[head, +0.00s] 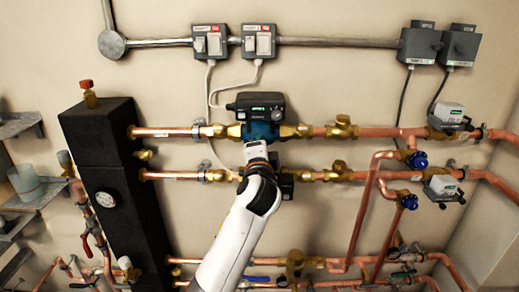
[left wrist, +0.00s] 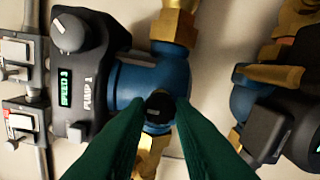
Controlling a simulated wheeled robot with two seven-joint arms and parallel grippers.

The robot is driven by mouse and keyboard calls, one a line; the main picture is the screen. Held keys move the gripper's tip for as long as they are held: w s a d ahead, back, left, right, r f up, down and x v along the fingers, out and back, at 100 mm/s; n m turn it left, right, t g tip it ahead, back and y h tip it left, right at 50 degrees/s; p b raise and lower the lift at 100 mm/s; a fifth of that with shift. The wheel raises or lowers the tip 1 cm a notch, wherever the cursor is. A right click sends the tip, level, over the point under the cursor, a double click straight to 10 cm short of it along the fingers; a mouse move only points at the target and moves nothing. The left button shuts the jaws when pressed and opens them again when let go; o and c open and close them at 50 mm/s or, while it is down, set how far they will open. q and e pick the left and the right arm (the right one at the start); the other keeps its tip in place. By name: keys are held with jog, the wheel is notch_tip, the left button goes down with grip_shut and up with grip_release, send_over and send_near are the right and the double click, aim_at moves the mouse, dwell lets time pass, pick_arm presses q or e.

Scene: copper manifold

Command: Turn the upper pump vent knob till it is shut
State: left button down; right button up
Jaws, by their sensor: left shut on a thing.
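The upper pump has a blue body (head: 262,129) and a dark control box (head: 257,105) on the upper copper pipe. In the left wrist view its box (left wrist: 84,72), marked PUMP 1, shows SPEED 3 and carries a grey dial (left wrist: 70,33). The black vent knob (left wrist: 158,102) sits on the blue pump body (left wrist: 132,82). My left gripper (left wrist: 158,112) has its green fingers shut on this knob, one on each side. In the head view my wrist hides the knob and fingertips. The knob's angle cannot be read. My right gripper is not in view.
The lower pump (left wrist: 272,118) is close by at the right of the left wrist view. Grey switch boxes (head: 210,42) and hanging cables are above. A tall black block (head: 103,190) stands left. Copper pipes with blue-handled valves (head: 417,160) run at right.

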pick_arm(q)
jog(key=shift+f, duration=0.15)
dwell(0.4)
jog(key=c, duration=1.3)
grip_release()
jog(key=shift+o, duration=0.2)
